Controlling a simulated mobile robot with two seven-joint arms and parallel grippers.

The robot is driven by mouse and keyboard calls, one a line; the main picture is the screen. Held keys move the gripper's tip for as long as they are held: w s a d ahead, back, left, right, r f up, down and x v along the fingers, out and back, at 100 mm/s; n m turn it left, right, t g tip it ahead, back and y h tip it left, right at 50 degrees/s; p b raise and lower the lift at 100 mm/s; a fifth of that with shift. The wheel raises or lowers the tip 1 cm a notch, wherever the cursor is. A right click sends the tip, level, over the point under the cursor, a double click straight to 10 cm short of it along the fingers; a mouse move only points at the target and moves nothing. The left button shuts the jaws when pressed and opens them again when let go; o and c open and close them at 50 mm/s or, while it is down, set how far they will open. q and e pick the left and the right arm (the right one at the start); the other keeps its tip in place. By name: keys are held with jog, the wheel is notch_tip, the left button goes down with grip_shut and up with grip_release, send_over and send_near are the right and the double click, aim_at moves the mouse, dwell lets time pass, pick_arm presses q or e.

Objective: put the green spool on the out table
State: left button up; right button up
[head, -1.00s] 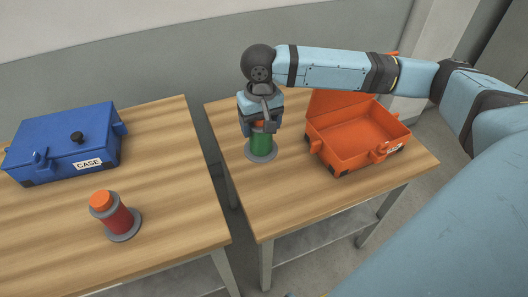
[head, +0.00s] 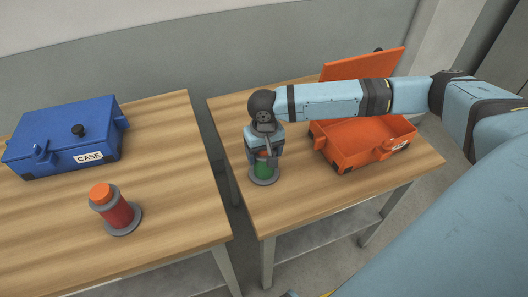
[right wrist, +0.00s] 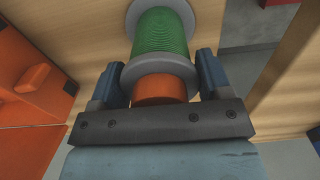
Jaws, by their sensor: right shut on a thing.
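The green spool (head: 263,171) has grey flanges and an orange top, and is over the left part of the right-hand table (head: 300,205). My right gripper (head: 264,155) is above it, shut on its upper end. In the right wrist view the green spool (right wrist: 160,32) lies between the two fingers of the right gripper (right wrist: 160,70), with its orange end (right wrist: 160,90) close to the palm. The spool looks upright in the head view. I cannot tell whether its lower flange touches the table. My left gripper is not in view.
An open orange case (head: 362,143) with its lid raised stands right of the spool. On the left-hand table (head: 170,190) are a closed blue case (head: 65,137) and a red spool (head: 117,211). A gap separates the tables. The right table's front part is clear.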

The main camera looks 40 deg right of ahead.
jog(key=o, duration=1.2)
notch_tip(320, 180, up, 11)
jog(key=shift+f+p, duration=0.1)
jog(key=shift+p, duration=0.6)
jog(key=shift+r, duration=0.7)
